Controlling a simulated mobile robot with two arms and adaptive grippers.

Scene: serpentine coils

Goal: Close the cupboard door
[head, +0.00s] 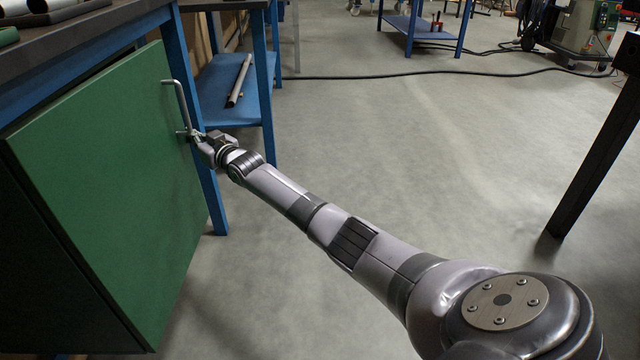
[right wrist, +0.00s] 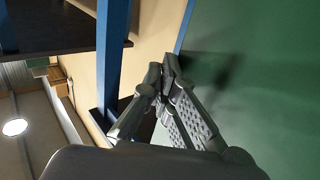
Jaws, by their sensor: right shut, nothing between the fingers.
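The green cupboard door (head: 110,180) fills the left of the head view, below the workbench. A dark gap shows above its top edge, but I cannot tell how far open it stands. Its metal bar handle (head: 181,103) is near the far edge. My right gripper (head: 195,137) is at the lower end of the handle, shut and empty. I cannot tell whether it touches the handle or door. In the right wrist view its fingertips (right wrist: 167,76) meet beside the green door surface (right wrist: 265,75); the handle does not show there. My left gripper is out of view.
The workbench top (head: 90,30) overhangs the cupboard, with a blue leg (head: 183,60) by the handle. A blue shelf (head: 215,95) holds a metal tube (head: 239,80). The grey floor (head: 400,150) is open to the right, up to a dark post (head: 590,165).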

